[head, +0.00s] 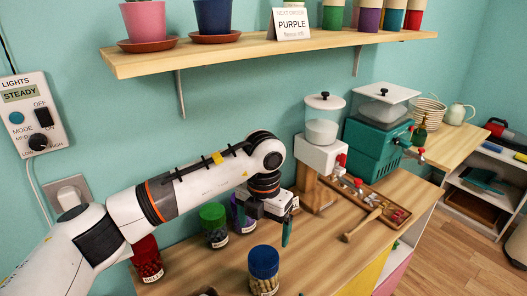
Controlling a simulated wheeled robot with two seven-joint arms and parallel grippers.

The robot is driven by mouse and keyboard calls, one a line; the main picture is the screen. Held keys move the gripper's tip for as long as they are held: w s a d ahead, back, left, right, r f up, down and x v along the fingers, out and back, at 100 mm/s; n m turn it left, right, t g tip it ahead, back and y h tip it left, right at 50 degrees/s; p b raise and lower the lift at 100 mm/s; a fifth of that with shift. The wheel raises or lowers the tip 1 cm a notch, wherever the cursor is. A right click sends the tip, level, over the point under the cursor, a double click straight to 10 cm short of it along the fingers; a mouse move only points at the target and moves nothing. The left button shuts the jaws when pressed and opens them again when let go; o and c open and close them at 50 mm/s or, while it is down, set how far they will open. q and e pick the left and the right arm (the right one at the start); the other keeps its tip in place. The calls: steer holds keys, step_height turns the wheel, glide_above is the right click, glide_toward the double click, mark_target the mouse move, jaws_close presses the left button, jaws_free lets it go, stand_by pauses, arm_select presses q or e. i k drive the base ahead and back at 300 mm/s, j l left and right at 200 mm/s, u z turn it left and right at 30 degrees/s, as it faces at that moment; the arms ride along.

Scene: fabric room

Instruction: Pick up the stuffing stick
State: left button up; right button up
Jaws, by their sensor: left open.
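A light wooden stick (362,225) with a thicker near end lies on the wooden worktop, beside the front edge of a long wooden tray; it looks like the stuffing stick. My left gripper (267,222) hangs over the worktop to the left of the stick, clearly apart from it. It is open, with its fingers pointing down and nothing seen between them. My right gripper is not in view.
Lidded jars in red (146,262), green (214,226), purple (242,216) and blue (263,270) stand around my left gripper. The wooden tray (340,187) holds small parts. A white dispenser (322,150) and a teal machine (376,145) stand behind. A shelf (270,47) overhangs the back.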

mark_target(347, 238)
steer(key=k+l, duration=0.3)
steer(key=k, duration=0.15)
steer(key=k+l, duration=0.3)
steer(key=k, duration=0.15)
